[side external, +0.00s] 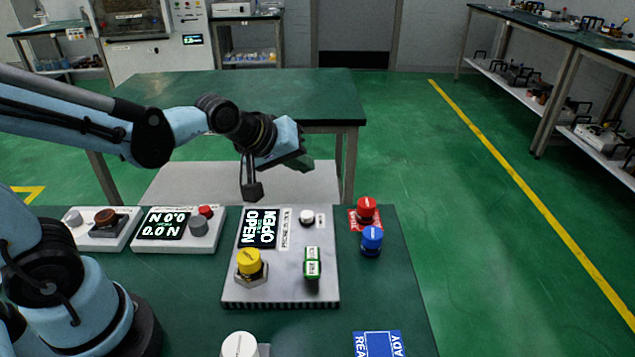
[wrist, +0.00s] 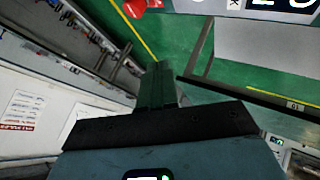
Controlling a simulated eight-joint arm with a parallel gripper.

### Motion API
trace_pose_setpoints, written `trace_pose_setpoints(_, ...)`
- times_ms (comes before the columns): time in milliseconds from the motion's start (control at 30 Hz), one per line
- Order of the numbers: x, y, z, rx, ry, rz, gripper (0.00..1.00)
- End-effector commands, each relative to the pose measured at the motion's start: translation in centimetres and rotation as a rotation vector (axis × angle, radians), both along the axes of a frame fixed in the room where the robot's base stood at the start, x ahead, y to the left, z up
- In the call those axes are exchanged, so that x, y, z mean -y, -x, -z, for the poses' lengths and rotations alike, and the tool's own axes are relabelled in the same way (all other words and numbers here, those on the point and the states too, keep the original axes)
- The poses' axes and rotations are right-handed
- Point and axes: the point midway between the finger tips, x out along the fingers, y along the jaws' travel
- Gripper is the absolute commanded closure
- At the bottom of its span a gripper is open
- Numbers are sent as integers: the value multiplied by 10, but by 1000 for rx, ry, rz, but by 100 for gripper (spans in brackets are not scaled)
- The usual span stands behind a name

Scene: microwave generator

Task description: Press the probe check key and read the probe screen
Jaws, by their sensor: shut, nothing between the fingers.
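The grey key panel (side external: 281,285) lies on the green bench in the side view. Its black probe screen (side external: 259,229) shows "OPEN" in large white letters, with a second line upside down; the small green text between is too small to read. A white round key (side external: 306,216) sits right of the screen, beside a vertical label I cannot read clearly. My gripper (side external: 303,163) is in the air above and behind the panel, apart from the white key. Its fingers also show together and empty in the wrist view (wrist: 157,85).
The panel also carries a yellow knob (side external: 249,264) and a green switch (side external: 312,262). Red (side external: 366,209) and blue (side external: 372,240) knobs stand to its right. A meter box (side external: 170,229) reading 0.0 N stands left. A blue "READY" card (side external: 378,344) lies in front.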

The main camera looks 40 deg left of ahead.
Motion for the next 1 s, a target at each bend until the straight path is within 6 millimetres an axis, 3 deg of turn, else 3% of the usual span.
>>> trace_pose_setpoints(700,0,-1,70,0,-1,1,100)
trace_pose_setpoints(1000,0,0,83,0,-1,1,100)
